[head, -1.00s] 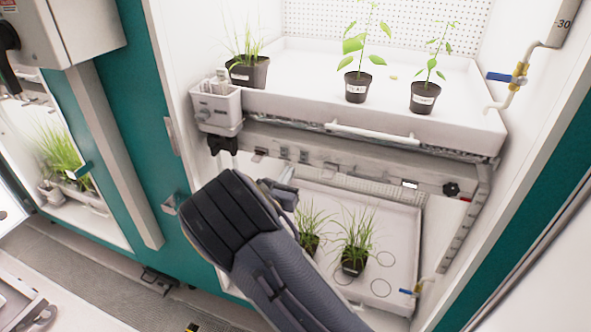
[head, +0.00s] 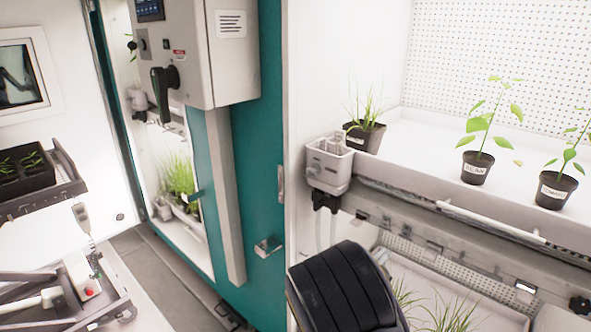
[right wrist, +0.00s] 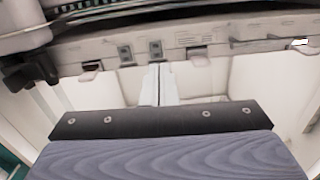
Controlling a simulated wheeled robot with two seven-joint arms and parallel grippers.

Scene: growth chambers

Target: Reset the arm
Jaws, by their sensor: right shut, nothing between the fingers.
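My right arm's dark, ribbed wrist (head: 343,290) rises from the bottom of the head view, in front of the open growth chamber. Most of the right gripper (head: 381,257) is hidden behind it. In the right wrist view the two pale fingers of the right gripper (right wrist: 158,85) are together, with nothing between them. They point toward the front rail (right wrist: 205,55) under the upper shelf; whether they touch it I cannot tell. My left gripper is in neither view.
The upper shelf (head: 430,190) carries a grass pot (head: 365,137) and two leafy pots (head: 475,168) (head: 556,190). A grey holder (head: 329,165) hangs at its left corner. Grass stands on the lower tray (head: 480,292). A teal door frame (head: 262,180) and a cart (head: 70,285) are left.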

